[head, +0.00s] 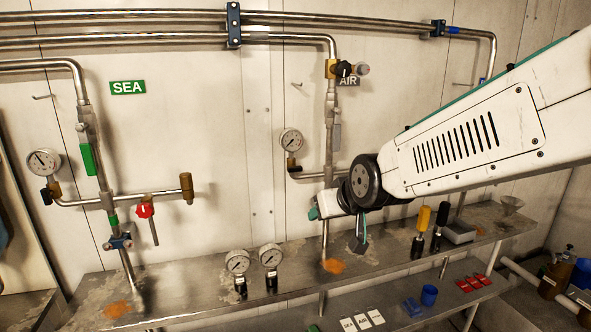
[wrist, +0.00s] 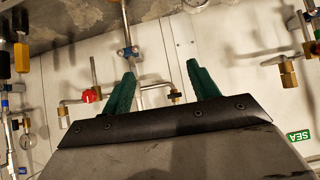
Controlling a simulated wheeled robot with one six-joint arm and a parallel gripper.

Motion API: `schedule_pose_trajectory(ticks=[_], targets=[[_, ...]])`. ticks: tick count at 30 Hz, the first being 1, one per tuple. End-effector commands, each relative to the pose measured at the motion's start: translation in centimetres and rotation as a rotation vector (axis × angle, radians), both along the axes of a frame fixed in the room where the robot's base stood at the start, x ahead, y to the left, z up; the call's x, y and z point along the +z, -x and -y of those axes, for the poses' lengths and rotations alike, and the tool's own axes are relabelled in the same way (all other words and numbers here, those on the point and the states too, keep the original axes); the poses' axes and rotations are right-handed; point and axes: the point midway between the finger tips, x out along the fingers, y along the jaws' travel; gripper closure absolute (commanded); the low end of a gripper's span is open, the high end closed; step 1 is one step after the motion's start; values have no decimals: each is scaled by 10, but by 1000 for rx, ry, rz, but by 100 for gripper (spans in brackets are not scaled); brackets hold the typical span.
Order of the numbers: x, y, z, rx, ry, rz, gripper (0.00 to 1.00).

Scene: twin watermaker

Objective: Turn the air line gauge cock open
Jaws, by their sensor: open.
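The air line gauge (head: 291,140) is a round white dial left of the vertical air pipe, in the middle of the head view. Its gauge cock (head: 292,162) is a small brass body with a dark handle just below the dial; its handle angle is too small to read. My gripper (head: 318,208) is below and right of the cock, apart from it, partly hidden by my own wrist. There the air gauge (wrist: 28,140) appears upside down at the far left.
The AIR sign (head: 348,81) is partly behind a dark-handled valve. At left are the SEA sign (head: 128,87) and sea gauge (head: 43,162). A red valve (head: 145,210) sits right of the sea pipe. The metal shelf (head: 190,278) below holds loose gauges (head: 238,262) and upright tools (head: 423,217).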

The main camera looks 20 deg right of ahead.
Motion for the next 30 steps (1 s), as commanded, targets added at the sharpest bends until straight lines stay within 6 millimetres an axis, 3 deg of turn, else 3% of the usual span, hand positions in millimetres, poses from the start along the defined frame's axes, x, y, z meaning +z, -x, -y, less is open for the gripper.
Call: schedule_pose_trajectory(ticks=[3,6,9,17,30], targets=[[0,-58,-7,1,-6,203,40],[4,-95,-10,-8,-6,373,40],[8,-120,-12,-18,-1,515,40],[16,-144,-15,-30,7,710,40],[17,-204,-16,-31,7,723,40]])
